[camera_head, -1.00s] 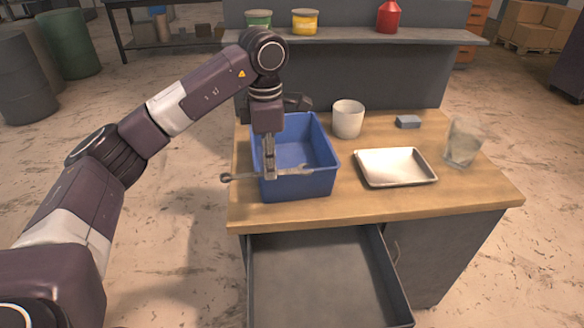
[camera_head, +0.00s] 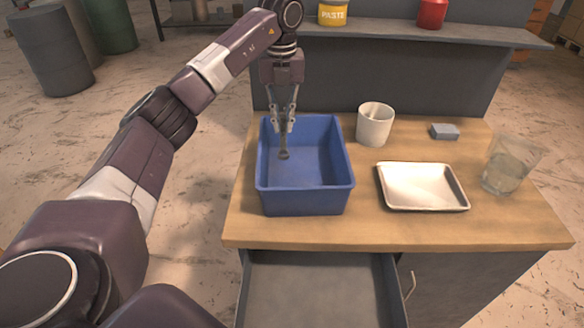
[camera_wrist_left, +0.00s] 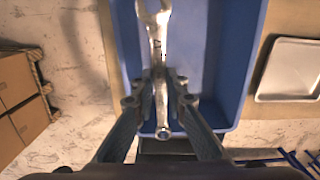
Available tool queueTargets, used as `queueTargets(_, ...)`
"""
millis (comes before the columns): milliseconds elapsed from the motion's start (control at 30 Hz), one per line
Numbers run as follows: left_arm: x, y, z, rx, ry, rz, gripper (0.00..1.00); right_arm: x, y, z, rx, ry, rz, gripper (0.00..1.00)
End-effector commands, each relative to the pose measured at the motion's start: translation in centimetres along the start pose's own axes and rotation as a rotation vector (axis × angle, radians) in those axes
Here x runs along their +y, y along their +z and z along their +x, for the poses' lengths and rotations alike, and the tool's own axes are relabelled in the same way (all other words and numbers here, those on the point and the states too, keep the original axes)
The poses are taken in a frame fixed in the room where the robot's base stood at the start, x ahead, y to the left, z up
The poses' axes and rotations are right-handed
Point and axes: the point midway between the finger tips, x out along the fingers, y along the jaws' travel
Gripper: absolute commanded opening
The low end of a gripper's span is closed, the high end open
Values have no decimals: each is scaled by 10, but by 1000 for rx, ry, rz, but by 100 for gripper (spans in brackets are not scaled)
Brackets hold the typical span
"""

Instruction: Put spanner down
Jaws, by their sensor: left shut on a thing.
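The spanner (camera_wrist_left: 158,50) is a grey metal wrench with an open jaw at one end and a ring at the other. My left gripper (camera_head: 284,125) is shut on it above the blue bin (camera_head: 303,202). My right gripper is not in view.
On the wooden worktop (camera_head: 400,230) stand a white cup (camera_head: 374,126), a blue-grey block (camera_head: 445,132), a shallow metal tray (camera_head: 422,187) and a clear glass (camera_head: 508,165). An open, empty drawer (camera_head: 315,290) juts out below. A shelf (camera_head: 440,33) with cans runs behind.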

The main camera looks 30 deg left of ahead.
Motion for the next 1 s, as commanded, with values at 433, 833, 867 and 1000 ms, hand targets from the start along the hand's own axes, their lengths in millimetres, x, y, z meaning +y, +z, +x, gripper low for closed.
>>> queueTargets(433,0,-2,104,1,2,3,0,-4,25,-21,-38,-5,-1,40)
queueTargets(833,0,-2,146,2,2,3,0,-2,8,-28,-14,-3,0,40)
queueTargets(867,0,-2,150,1,1,2,0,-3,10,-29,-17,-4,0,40)
queueTargets(1000,0,-2,156,-1,0,3,0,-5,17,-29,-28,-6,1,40)
